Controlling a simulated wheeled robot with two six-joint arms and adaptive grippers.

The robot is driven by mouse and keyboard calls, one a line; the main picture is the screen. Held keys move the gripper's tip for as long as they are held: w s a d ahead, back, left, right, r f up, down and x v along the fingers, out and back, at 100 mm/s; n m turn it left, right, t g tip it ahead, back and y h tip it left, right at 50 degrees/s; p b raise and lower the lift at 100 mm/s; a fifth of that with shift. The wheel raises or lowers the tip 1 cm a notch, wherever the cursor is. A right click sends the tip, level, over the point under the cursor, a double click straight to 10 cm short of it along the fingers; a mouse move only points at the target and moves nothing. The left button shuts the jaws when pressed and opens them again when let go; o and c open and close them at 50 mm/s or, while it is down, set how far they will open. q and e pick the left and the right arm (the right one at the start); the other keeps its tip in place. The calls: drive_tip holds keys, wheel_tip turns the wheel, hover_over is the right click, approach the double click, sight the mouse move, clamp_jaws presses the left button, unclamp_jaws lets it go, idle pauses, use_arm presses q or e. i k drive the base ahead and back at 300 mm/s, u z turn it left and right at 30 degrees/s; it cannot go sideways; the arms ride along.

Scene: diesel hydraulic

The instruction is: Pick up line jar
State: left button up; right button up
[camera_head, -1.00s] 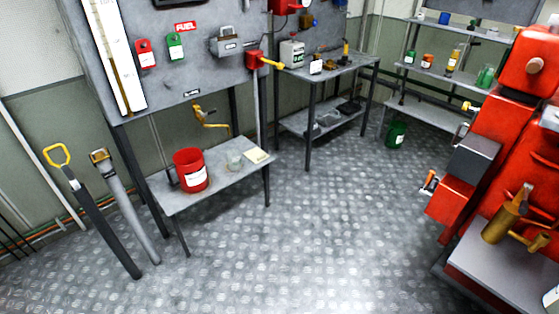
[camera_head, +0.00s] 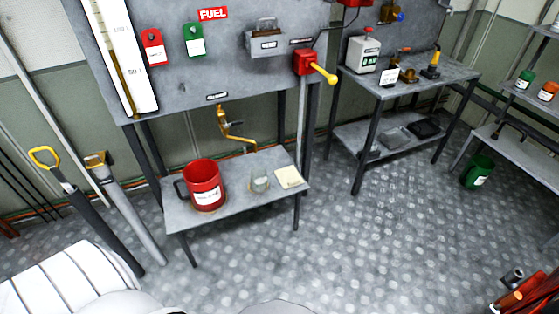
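A small clear glass jar (camera_head: 260,183), which looks like the line jar, stands upright on the low grey bench (camera_head: 240,207) under the fuel panel. It is between a red jug (camera_head: 204,185) on its left and a pale paper note (camera_head: 289,177) on its right. A brass tap (camera_head: 231,131) on a bent pipe is behind and above the bench. Neither of my grippers is in view.
A taller bench (camera_head: 366,89) with a white canister (camera_head: 363,52) stands to the right. A yellow-handled tool (camera_head: 80,195) and a grey pole lean at the left. A green bucket (camera_head: 478,171) stands on the floor at right. The patterned floor (camera_head: 370,240) ahead is clear.

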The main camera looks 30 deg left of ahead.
sight(257, 176)
drive_tip(key=i, duration=3.05)
drive_tip(key=u, duration=2.85)
drive_tip(key=i, duration=0.5)
drive_tip(key=u, duration=0.05)
